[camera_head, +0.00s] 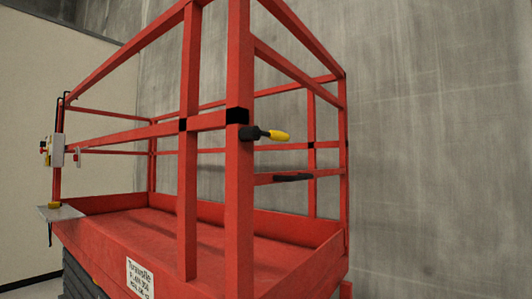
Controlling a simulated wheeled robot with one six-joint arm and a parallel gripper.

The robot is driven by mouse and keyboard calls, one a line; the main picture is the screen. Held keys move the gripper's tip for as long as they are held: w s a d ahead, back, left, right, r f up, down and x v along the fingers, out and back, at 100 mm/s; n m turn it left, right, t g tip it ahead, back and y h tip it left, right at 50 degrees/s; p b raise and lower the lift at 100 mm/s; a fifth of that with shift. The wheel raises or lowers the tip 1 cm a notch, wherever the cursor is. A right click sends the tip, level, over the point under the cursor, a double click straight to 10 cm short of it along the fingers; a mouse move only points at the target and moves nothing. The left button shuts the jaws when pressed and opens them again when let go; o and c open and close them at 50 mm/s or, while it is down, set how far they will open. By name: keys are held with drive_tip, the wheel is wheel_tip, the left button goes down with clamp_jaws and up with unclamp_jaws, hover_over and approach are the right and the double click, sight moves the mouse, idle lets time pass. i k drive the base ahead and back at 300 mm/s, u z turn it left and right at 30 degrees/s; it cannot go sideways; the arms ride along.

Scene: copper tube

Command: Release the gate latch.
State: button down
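The gate latch (262,134) is a dark lever with a yellow tip. It sticks out to the right from the thick red front post (240,200), just below a black block (237,115) on that post. The lever looks close to level, its tip pointing right. A short red rail with a black grip-like piece (293,178) lies lower and to the right; I cannot tell whether it belongs to the gate. My gripper is not in view.
The red railed lift platform (200,234) stands at left and centre, with a label plate (140,279) on its side. A control box (57,150) hangs on the far left rail. A bare concrete wall (430,150) fills the right; free space shows right of the latch.

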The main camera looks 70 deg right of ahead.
sight(278, 136)
drive_tip(key=k, duration=0.95)
drive_tip(key=z, duration=0.9)
